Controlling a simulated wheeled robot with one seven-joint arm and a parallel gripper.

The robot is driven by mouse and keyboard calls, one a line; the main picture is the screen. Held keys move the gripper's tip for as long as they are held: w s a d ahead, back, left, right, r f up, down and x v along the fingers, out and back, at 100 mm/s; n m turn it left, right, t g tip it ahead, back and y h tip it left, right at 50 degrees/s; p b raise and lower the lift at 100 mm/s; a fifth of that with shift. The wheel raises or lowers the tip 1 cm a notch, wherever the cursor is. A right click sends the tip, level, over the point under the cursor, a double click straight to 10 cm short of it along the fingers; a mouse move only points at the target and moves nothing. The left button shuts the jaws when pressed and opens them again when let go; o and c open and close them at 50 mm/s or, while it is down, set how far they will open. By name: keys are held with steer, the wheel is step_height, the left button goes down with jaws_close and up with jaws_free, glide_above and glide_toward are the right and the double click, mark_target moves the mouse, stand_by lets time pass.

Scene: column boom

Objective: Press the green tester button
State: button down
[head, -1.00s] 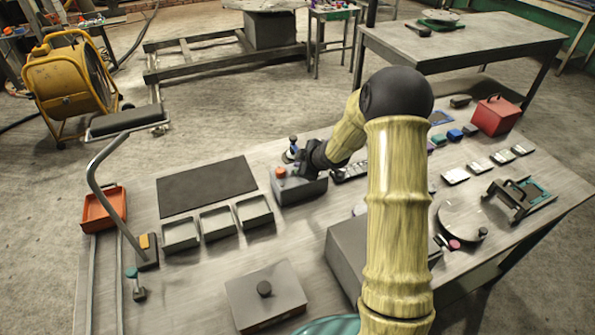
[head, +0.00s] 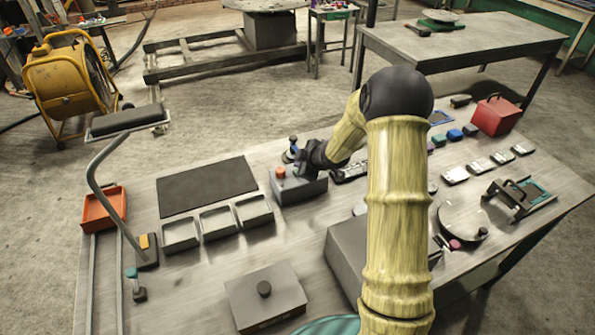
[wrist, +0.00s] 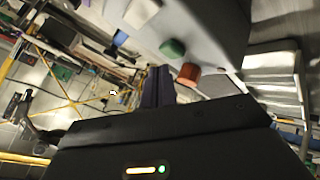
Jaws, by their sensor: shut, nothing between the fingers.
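The tester is a grey box (head: 302,190) near the middle of the workbench, with an orange-red knob (head: 280,172) on its left part. In the wrist view the box face (wrist: 205,30) carries a green button (wrist: 172,48), the orange-red knob (wrist: 188,74) and a white button (wrist: 142,12). In the head view my gripper hides the green button. My gripper (head: 300,168) is over the box top, shut and empty. In the wrist view its dark fingertips (wrist: 158,72) are close to the green button; I cannot tell whether they touch.
A row of grey trays (head: 218,221) and a dark mat (head: 207,187) lie left of the tester. A lamp-like stand (head: 110,195) rises at the left. A grey box with a black knob (head: 265,297) is in front.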

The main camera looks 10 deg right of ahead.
steer(key=shift+f, duration=0.4)
steer(key=shift+f+b, duration=0.5)
steer(key=shift+b, duration=0.1)
stand_by(0.6)
steer(key=shift+r, duration=0.15)
steer(key=shift+r+p, duration=0.8)
steer(key=shift+p, duration=0.1)
step_height(320, 180, up, 5)
steer(key=p, duration=0.5)
stand_by(0.7)
